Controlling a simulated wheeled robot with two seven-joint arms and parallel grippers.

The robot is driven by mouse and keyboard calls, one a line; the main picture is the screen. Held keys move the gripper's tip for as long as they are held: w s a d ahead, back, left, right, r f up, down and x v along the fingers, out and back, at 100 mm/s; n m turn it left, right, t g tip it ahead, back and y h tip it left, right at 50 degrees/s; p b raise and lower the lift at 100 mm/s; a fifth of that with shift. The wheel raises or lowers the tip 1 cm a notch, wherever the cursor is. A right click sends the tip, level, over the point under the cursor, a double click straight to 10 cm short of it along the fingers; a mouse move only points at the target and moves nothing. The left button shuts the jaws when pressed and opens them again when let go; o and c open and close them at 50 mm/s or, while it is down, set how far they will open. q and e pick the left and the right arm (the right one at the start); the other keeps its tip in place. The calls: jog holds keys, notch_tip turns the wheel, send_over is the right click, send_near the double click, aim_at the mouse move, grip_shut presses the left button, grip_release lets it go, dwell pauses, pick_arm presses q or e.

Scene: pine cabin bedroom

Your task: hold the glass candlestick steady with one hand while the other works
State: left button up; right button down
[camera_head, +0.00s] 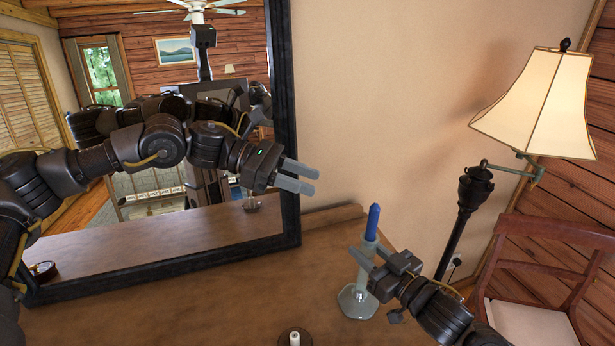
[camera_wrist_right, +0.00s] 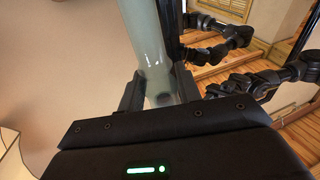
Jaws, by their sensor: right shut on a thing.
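The glass candlestick (camera_head: 357,302), pale green with a wide foot, stands on the wooden dresser top near its right side. A blue candle (camera_head: 372,222) stands upright in its top. My right gripper (camera_head: 368,255) is shut on the candlestick's stem. In the right wrist view the glass stem (camera_wrist_right: 150,50) runs between the two fingers (camera_wrist_right: 158,92). My left gripper (camera_head: 314,181) is open and empty, up and to the left of the candle, in front of the mirror's right edge. Its two fingers are apart.
A short white candle in a dark holder (camera_head: 294,338) stands at the dresser's front. A large dark-framed mirror (camera_head: 288,110) rises behind and reflects my arms. A floor lamp (camera_head: 475,190) and a wooden chair (camera_head: 535,262) are at the right. The dresser top (camera_head: 200,300) is clear at mid-left.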

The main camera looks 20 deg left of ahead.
jog(key=c, duration=0.9)
grip_release()
